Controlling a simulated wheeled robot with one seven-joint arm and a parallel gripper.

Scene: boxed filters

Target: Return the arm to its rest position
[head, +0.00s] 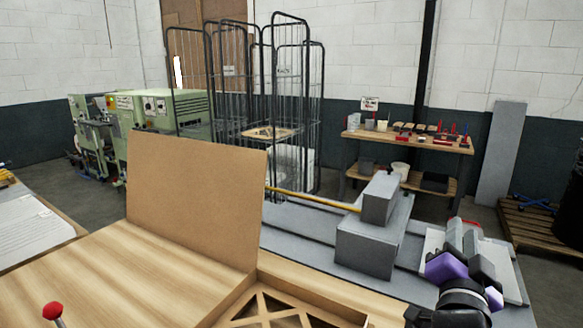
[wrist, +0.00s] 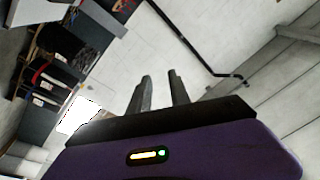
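My gripper shows in the wrist view (wrist: 160,78) as two dark grey fingers above a purple body. The fingers stand apart with bare space between them, and nothing is held. In the head view my gripper (head: 463,234) is at the lower right, its purple and grey parts pointing up and away. It is to the right of an open cardboard box (head: 195,200) and clear of it. My dark wrist shows at the bottom edge; most of the arm is out of view.
Grey blocks (head: 365,245) stand left of my gripper. Behind are a workbench (head: 410,140), wire cages (head: 270,100) and a green machine (head: 160,110). A red-knobbed lever (head: 53,312) is at lower left.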

